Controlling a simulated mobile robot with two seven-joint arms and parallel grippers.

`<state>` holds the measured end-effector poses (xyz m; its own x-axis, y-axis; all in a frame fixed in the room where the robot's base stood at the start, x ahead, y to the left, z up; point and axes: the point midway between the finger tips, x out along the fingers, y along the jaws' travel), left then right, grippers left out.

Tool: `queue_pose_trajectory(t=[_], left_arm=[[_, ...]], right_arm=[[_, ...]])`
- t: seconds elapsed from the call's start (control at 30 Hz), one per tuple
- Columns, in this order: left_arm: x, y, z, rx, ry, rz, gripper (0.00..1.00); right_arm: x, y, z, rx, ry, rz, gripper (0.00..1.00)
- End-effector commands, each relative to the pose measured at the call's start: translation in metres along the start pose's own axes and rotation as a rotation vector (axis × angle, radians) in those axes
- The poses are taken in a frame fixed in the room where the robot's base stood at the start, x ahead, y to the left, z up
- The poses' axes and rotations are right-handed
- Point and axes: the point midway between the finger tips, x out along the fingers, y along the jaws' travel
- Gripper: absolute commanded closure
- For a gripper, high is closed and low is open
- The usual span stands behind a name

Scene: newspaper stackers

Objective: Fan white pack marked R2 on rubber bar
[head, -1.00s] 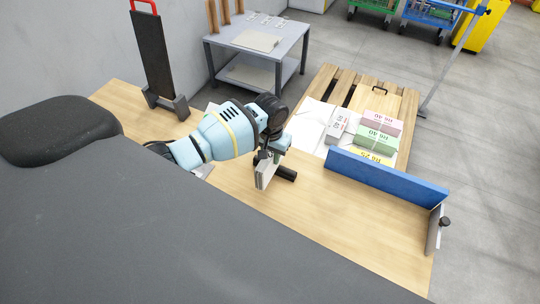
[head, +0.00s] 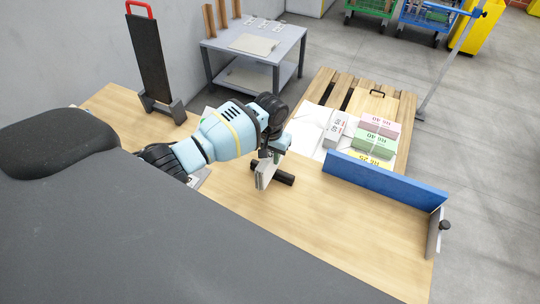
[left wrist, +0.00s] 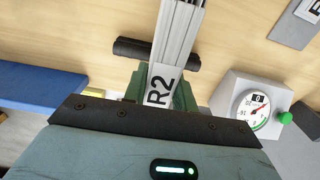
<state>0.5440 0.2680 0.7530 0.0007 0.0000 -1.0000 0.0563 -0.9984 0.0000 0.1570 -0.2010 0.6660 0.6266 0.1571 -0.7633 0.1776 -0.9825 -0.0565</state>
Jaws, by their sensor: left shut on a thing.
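The white pack marked R2 (head: 264,174) is held on edge at the black rubber bar (head: 286,178) on the wooden table. My left gripper (head: 271,152) is shut on the pack from above. In the left wrist view the pack (left wrist: 178,45) shows its layered edge and R2 label between my fingers (left wrist: 160,88). The rubber bar (left wrist: 130,48) runs across behind the pack there, showing on both sides of it. Whether the pack touches the bar is hard to tell. My right gripper is not in view.
A blue fence (head: 385,182) borders the table's far right, with a metal end plate (head: 435,232). A white box with a dial (left wrist: 250,108) stands near the gripper. Wrapped packs (head: 379,127) lie on a pallet beyond. A black upright board (head: 150,58) stands at left. The table's front right is clear.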

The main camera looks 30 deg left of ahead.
Motion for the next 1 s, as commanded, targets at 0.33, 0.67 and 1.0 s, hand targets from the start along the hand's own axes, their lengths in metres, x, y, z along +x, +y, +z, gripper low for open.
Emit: queue_pose_trajectory(t=[0.33, 0.67, 1.0], left_arm=[[0.0, 0.0, -0.007, -0.001, 0.007, 0.0, 1.0], [-0.001, -0.001, -0.014, 0.0, 0.006, -0.001, 1.0], [-0.001, 0.0, -0.019, -0.001, 0.005, 0.0, 1.0]], right_arm=[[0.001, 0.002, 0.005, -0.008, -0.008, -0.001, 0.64], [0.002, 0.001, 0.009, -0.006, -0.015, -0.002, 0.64], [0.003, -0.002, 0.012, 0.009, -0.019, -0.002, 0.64]])
